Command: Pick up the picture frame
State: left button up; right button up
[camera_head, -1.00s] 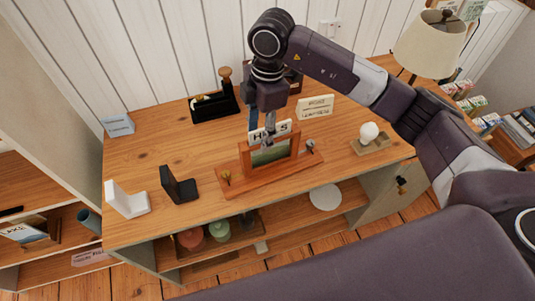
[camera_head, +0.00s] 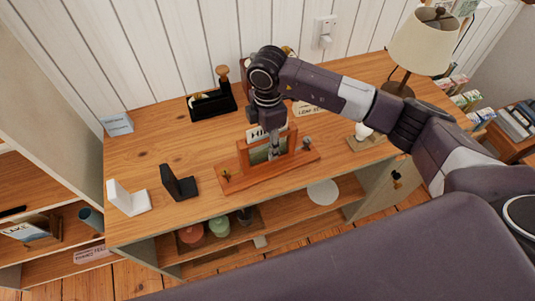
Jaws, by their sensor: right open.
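My left gripper is out of view.
White (camera_head: 128,200) and black (camera_head: 178,185) bookends stand at left. A bulb on a wooden block (camera_head: 366,142) and a lamp (camera_head: 424,42) stand at right.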

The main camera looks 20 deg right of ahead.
grip_shut()
dwell(0.3)
jog(key=shift+w+a+r, duration=0.1)
jog(key=shift+w, duration=0.05)
